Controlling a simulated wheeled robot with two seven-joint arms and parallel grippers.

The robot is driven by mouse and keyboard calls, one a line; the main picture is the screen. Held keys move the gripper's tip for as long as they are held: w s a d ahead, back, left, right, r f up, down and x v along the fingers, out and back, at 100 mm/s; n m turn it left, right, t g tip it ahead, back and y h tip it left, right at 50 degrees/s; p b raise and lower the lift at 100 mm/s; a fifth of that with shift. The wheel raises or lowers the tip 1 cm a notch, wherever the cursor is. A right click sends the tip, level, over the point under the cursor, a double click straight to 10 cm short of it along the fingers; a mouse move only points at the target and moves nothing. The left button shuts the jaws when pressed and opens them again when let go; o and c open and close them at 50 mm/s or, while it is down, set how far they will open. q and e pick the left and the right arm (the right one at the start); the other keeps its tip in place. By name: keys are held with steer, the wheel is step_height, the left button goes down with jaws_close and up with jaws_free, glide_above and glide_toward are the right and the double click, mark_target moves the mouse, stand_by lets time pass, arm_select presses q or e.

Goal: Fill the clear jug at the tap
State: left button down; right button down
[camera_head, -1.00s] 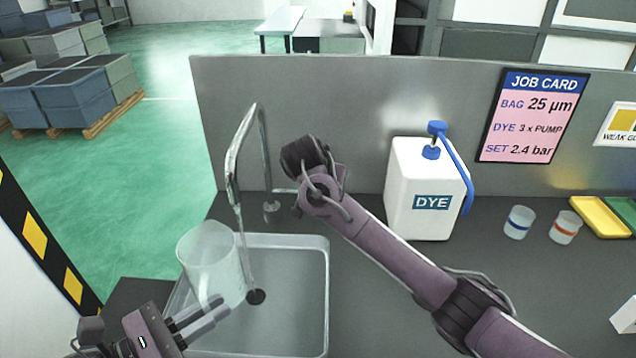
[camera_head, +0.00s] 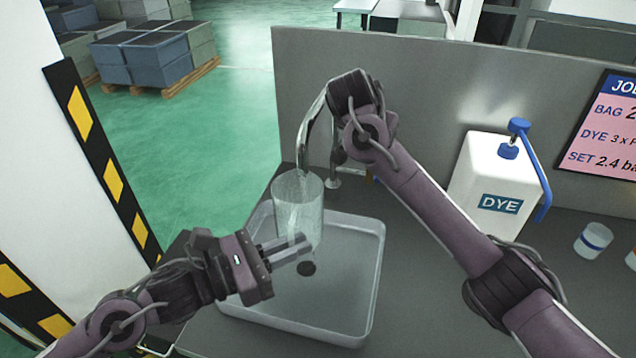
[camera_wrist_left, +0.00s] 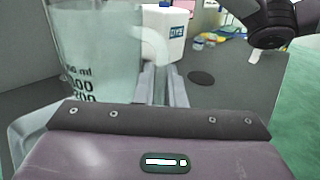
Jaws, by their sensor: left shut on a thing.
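The clear jug (camera_head: 298,205) is upright over the sink (camera_head: 372,290), with its mouth right below the spout of the tap (camera_head: 306,145). My left gripper (camera_head: 300,250) is shut on the jug's handle. In the left wrist view the jug (camera_wrist_left: 95,50) shows dark volume marks, and its handle (camera_wrist_left: 152,48) runs down to the fingers (camera_wrist_left: 163,85). I cannot make out a water level or a stream inside the jug. My right arm's dark end (camera_head: 352,88) is by the top of the tap; it hides its fingers and part of the tap.
A white DYE container (camera_head: 495,180) with a blue pump stands right of my right arm. A cup with a blue band (camera_head: 593,240) is farther right. A grey panel (camera_head: 420,85) rises behind the counter. The sink's right part is clear.

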arm_select(q)
steer(key=shift+w+d, duration=0.6)
steer(key=shift+w, duration=0.05)
steer(key=shift+s+a, duration=0.1)
stand_by(1.8)
steer(key=s+a, duration=0.5)
steer(key=s, duration=0.1)
steer(key=shift+s, duration=0.15)
